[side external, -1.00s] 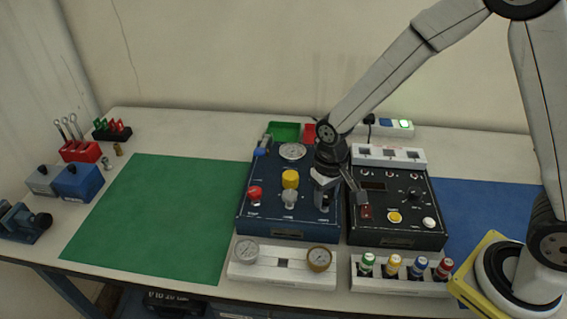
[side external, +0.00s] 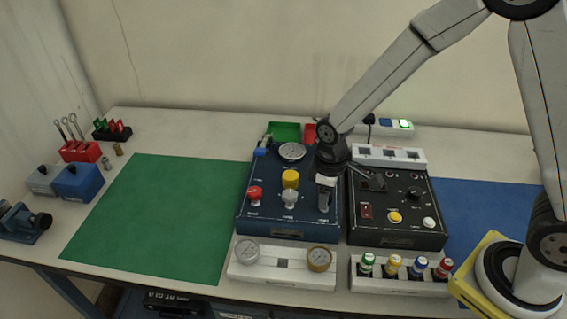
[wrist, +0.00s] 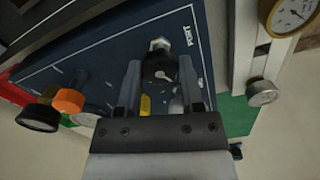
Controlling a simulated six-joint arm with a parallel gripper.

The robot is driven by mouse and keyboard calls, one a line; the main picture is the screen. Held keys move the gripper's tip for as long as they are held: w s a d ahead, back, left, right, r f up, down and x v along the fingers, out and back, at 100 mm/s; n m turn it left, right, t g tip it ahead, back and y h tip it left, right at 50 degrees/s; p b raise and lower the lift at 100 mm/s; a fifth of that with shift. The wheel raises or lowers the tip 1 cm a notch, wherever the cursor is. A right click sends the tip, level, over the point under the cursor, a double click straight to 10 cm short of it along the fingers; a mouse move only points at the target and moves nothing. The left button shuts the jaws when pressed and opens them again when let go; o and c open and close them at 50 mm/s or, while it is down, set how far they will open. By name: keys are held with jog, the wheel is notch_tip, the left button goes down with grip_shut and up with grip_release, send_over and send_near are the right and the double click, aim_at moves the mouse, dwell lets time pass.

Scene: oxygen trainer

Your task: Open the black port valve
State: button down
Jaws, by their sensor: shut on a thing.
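The black port valve (wrist: 160,68) is a dark round knob with a pale mark, beside a printed PORT label on the blue panel (wrist: 95,60). In the wrist view my gripper (wrist: 161,76) has one finger on each side of the knob and is shut on it. In the side external view my gripper (side external: 325,205) points down at the right front of the blue panel (side external: 262,220), and the valve is hidden behind it.
Left of my gripper on the panel are a grey knob (side external: 290,198), a yellow knob (side external: 290,179) and a red knob (side external: 254,193). A black panel (side external: 385,220) stands close on the right. A white gauge stand (side external: 280,277) is in front. The green mat (side external: 150,220) is clear.

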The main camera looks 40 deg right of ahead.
aim_at(330, 197)
jog(key=shift+c, duration=1.1)
grip_release()
jog(key=shift+r, duration=0.1)
jog(key=shift+r, duration=3.85)
jog(key=shift+s+d, duration=0.3)
jog(key=shift+d, duration=0.05)
jog(key=s+d+f+m+t, duration=0.1)
jog(key=s+d+m+t, duration=0.1)
jog(key=s+d+m, duration=0.4)
jog(key=shift+s+d+f+t, duration=0.3)
jog(key=shift+s+f, duration=0.05)
jog(key=shift+s, duration=0.75)
